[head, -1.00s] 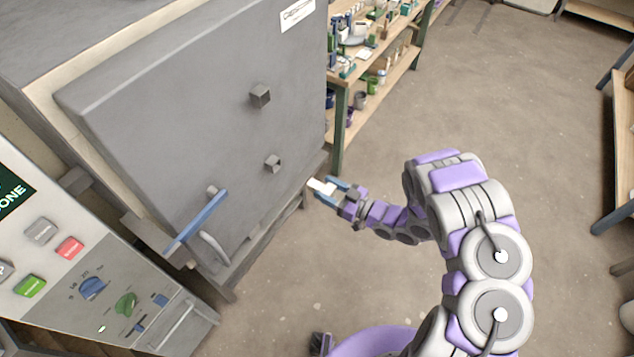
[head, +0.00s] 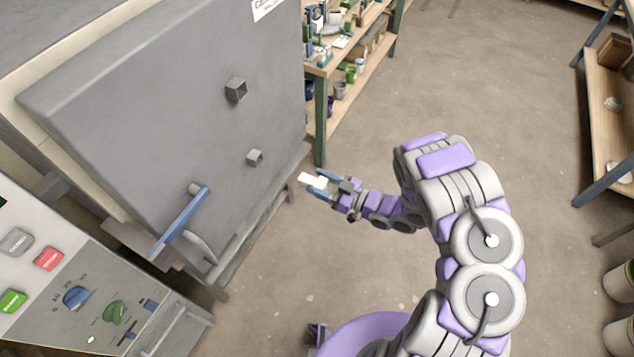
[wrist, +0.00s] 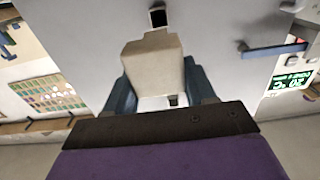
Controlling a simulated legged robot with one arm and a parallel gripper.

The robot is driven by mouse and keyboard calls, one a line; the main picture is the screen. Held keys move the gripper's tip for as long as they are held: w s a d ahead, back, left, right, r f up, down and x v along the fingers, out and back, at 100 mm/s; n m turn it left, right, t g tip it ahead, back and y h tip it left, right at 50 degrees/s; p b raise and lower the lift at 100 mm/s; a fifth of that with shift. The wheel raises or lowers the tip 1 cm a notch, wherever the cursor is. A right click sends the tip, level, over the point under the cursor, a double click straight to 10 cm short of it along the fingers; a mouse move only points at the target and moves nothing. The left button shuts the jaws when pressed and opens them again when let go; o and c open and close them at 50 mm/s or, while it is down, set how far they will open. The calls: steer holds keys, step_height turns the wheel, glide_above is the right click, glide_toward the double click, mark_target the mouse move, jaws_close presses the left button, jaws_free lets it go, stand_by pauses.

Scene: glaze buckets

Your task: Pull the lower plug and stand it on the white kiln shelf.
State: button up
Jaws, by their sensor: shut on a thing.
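My gripper (head: 321,183) is shut on a pale cream plug (head: 312,180), held in the air to the right of the grey kiln door (head: 150,120). In the wrist view, the blocky plug (wrist: 154,66) sits between the two blue fingers, clear of the door. In the wrist view, one fitting (wrist: 158,18) shows a dark square opening; another (wrist: 173,100) is partly hidden behind my gripper. I cannot make out a white kiln shelf.
A blue door handle (head: 182,220) juts from the door, above the control panel (head: 70,285). A wooden shelf unit (head: 345,60) with pots stands behind. A rack (head: 610,130) stands at the right, with buckets (head: 622,282) near it. The floor between is clear.

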steer(key=shift+b+v, duration=1.7)
steer(key=shift+v, duration=1.6)
